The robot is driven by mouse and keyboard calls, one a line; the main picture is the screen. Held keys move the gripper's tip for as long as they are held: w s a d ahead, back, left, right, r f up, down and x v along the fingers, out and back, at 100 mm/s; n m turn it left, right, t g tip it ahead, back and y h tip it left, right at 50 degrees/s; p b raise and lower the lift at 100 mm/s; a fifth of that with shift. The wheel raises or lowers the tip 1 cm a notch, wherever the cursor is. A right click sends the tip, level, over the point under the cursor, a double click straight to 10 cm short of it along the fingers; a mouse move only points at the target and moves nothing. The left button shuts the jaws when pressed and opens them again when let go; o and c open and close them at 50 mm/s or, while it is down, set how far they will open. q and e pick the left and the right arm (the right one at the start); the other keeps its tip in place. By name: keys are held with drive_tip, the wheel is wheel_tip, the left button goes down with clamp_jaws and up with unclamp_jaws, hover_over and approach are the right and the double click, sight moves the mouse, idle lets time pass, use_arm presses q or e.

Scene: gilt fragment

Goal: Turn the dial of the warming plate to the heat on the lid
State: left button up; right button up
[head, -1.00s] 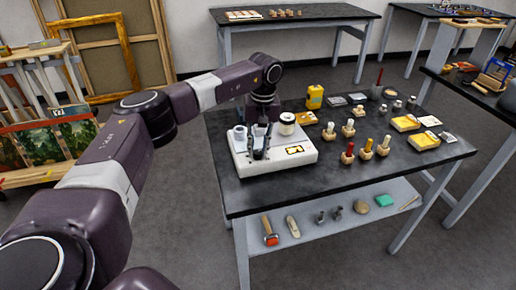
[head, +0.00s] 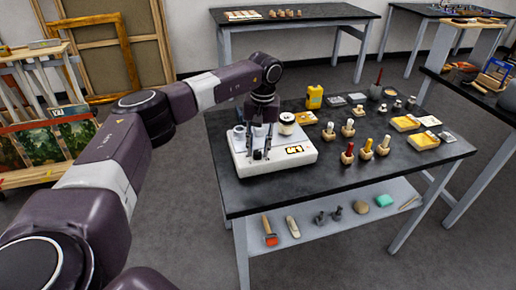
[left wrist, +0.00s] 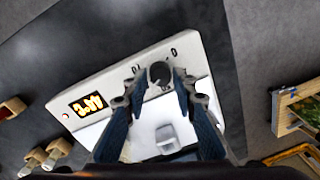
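The warming plate (head: 272,162) is a white box on the dark table, with a lit orange-yellow display on its front; the display also shows in the left wrist view (left wrist: 88,103), its digits too blurred to read. The dial (left wrist: 159,73) is a small round grey knob on the front strip. My left gripper (left wrist: 160,83) points down over it, one fingertip on each side. The fingers look apart, with a slight gap to the dial; contact is unclear. A white jar with a lid (head: 286,118) stands behind the gripper; no writing on it is legible. My right gripper is out of view.
A grey metal vessel (left wrist: 167,137) lies below the fingers in the left wrist view. Right of the plate stand several stamps with coloured handles (head: 366,148). A yellow bottle (head: 314,97) stands behind. Yellow boxes (head: 423,140) lie at the right.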

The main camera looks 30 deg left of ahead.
use_arm(q)
drive_tip(key=shift+o, duration=1.1)
wheel_tip(320, 180, up, 12)
drive_tip(key=shift+w+d, duration=0.15)
drive_tip(key=shift+d, duration=0.2)
